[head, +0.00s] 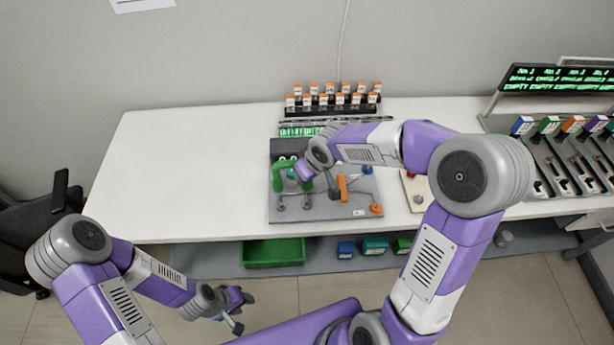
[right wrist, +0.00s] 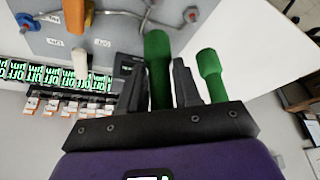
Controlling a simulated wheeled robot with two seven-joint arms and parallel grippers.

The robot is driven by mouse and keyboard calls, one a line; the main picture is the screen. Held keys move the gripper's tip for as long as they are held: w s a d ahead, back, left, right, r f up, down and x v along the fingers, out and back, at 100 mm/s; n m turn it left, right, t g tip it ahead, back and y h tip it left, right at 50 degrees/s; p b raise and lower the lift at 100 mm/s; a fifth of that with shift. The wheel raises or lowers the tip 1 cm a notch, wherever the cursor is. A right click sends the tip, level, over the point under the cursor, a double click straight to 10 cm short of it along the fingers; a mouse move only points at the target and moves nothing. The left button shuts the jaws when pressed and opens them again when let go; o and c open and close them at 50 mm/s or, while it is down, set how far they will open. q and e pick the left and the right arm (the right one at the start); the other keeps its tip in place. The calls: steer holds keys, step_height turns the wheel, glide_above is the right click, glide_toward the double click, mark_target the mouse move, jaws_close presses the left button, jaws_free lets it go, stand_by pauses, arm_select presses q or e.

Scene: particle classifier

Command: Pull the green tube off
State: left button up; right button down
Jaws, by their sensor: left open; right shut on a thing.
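The green tube (head: 278,178) is over the left part of the grey panel (head: 322,210) on the white table. My right gripper (head: 303,172) is at the tube, its fingers partly hidden by the wrist in the head view. In the right wrist view the fingers (right wrist: 157,88) are shut on one leg of the green tube (right wrist: 157,60); another green leg (right wrist: 210,75) shows outside the right finger. I cannot tell whether the tube's ends touch the panel's fittings. My left gripper (head: 236,308) is open and empty, low in front of the table.
An orange handle (head: 343,188) stands on the panel to the right of the tube. Several orange-capped bottles (head: 333,100) stand in a rack behind it. A green bin (head: 273,252) is on the shelf below. The table's left part (head: 180,170) is clear.

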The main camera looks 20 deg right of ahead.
steer(key=shift+r, duration=0.1)
steer(key=shift+r+p, duration=1.75)
steer(key=shift+r, duration=0.4)
steer(key=shift+r+p, duration=1.25)
steer(key=shift+r, duration=0.35)
steer(key=shift+f, duration=0.1)
